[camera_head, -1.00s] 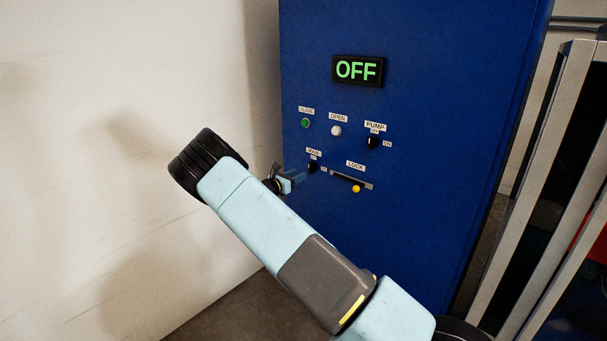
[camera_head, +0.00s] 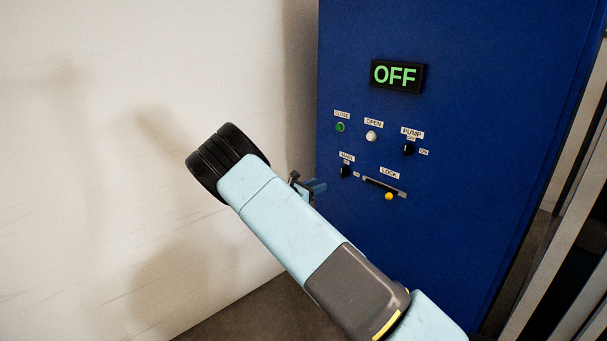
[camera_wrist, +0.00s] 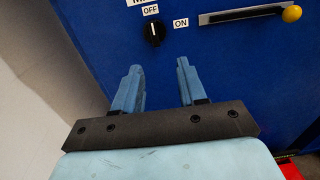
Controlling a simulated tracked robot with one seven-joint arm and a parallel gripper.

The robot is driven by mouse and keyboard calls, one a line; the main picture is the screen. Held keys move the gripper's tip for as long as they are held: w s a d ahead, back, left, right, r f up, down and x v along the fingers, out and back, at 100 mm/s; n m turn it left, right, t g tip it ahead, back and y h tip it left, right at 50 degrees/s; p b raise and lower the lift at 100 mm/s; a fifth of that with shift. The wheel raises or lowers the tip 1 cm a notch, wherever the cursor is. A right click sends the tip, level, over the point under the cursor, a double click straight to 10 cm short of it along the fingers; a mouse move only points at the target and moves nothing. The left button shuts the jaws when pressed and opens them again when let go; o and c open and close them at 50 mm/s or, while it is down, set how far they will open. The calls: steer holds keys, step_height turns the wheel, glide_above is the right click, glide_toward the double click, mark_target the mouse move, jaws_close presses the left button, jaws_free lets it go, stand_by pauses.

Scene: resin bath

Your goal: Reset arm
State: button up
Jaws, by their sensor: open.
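My gripper (camera_wrist: 159,84) is open and empty in the wrist view, its two blue fingers apart and pointing at the blue cabinet (camera_wrist: 220,75). In the head view my gripper (camera_head: 318,187) is small and partly hidden behind my arm, left of the panel's lower controls. The black MAIN knob (camera_wrist: 154,33) is beyond the fingertips, apart from them, its pointer toward OFF. The MAIN knob also shows in the head view (camera_head: 346,171).
The cabinet front carries an OFF display (camera_head: 397,76), a green CLOSE button (camera_head: 340,127), a white OPEN button (camera_head: 371,136), a PUMP knob (camera_head: 409,149) and a LOCK slider with yellow ball (camera_head: 389,196). A pale wall (camera_head: 90,120) stands left. A metal frame (camera_head: 560,260) stands right.

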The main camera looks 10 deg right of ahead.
steer(key=s+d+r+m+g+y, duration=0.35)
steer(key=s+d+r+m, duration=0.4)
steer(key=s, duration=0.25)
steer(key=s+d+r+m+g+y, duration=0.3)
steer(key=s+d+r+m+g, duration=0.3)
steer(key=s+r, duration=0.4)
steer(key=s+a+r+m+t+y, duration=0.1)
steer(key=s+r+m+y, duration=0.1)
steer(key=s, duration=0.9)
steer(key=s+a+r+m+t+y, duration=0.2)
steer(key=s+r+m+y, duration=0.1)
steer(key=s, duration=0.9)
steer(key=s+a+r+m+t+y, duration=0.1)
steer(key=s+r+m, duration=0.4)
steer(key=s, duration=0.6)
steer(key=shift+s+a+m+t+y, duration=0.25)
steer(key=shift+m+t+y, duration=0.2)
steer(key=shift+m+y, duration=0.45)
